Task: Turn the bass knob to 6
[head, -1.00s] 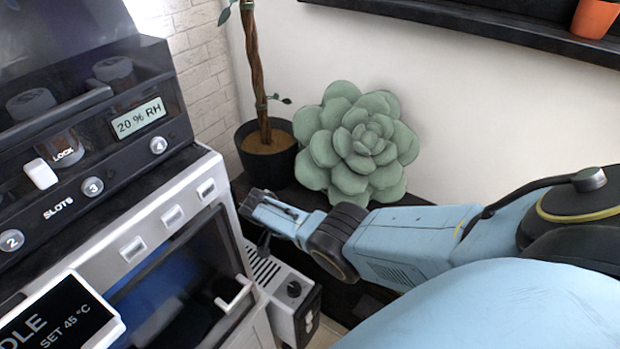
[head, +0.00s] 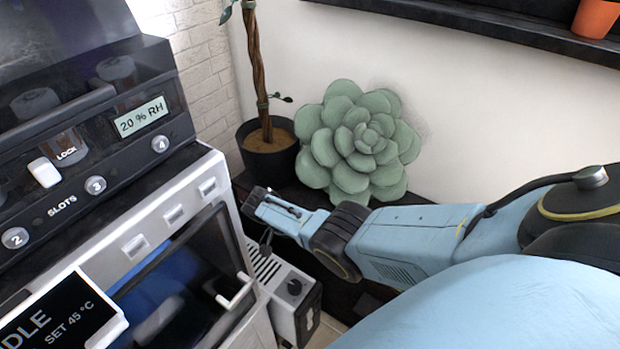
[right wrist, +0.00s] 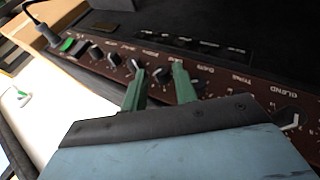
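In the right wrist view a dark red-brown control panel (right wrist: 215,84) carries a row of black knobs with small labels. My right gripper (right wrist: 159,70) reaches over this row with its two green fingers apart. One black knob (right wrist: 161,75) shows between the fingertips, with a gap visible beside it. The small labels are blurred, so I cannot tell for sure which knob is bass or what number it points to. In the head view my right gripper (head: 268,205) is low beside the cabinet, and the panel is not seen there. My left gripper is out of view.
A white cabinet (head: 215,165) with a glass door stands at the left. A grey box (head: 292,290) with a black knob is beside it. A potted plant (head: 268,160) and a green succulent cushion (head: 360,145) are behind my right gripper. A cable plugs into the panel's left end.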

